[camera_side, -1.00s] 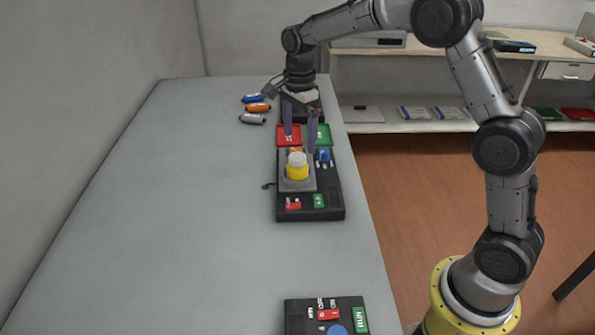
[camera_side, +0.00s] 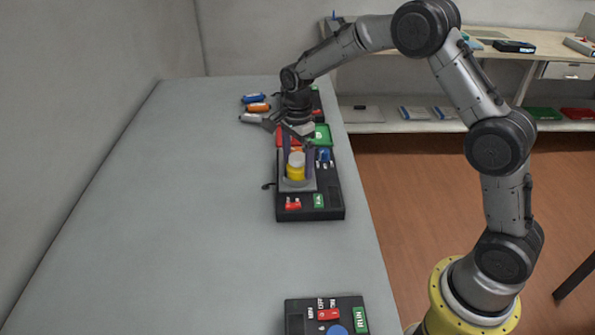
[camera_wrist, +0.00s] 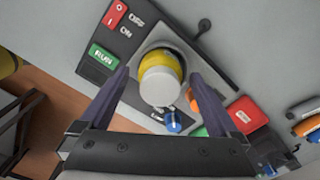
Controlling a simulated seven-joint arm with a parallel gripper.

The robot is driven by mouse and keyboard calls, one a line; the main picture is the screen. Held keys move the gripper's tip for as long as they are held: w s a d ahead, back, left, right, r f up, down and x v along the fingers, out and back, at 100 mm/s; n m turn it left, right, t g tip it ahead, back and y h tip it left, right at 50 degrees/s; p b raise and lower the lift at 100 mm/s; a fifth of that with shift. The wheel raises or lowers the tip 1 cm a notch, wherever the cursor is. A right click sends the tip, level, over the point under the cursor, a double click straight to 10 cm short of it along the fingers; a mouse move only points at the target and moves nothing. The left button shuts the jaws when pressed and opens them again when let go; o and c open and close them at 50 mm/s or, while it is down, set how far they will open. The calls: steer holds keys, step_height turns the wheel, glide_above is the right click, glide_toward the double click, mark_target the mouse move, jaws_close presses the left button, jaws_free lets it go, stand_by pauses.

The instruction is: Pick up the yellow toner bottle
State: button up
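The yellow toner bottle (camera_side: 296,171) with its white cap stands upright on a grey plate on the black control panel (camera_side: 329,199). In the wrist view the bottle (camera_wrist: 177,60) shows from above, white cap (camera_wrist: 159,82) toward me. My gripper (camera_side: 297,174) is above and around the bottle in the side view, fingers pointing down. In the wrist view the gripper's fingers (camera_wrist: 156,75) are apart, one on each side of the bottle, with visible gaps between them and it. The gripper is open.
Blue, orange and grey bottles (camera_side: 257,108) lie at the back left of the table (camera_side: 170,200). The panel carries a red switch (camera_side: 293,203), a green RUN label (camera_side: 318,201) and a blue knob (camera_side: 323,155). Another panel (camera_side: 293,318) is at the front. The left table area is clear.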

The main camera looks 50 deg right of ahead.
steer(key=c, duration=1.2)
steer(key=shift+c, duration=0.5)
steer(key=shift+r, duration=0.15)
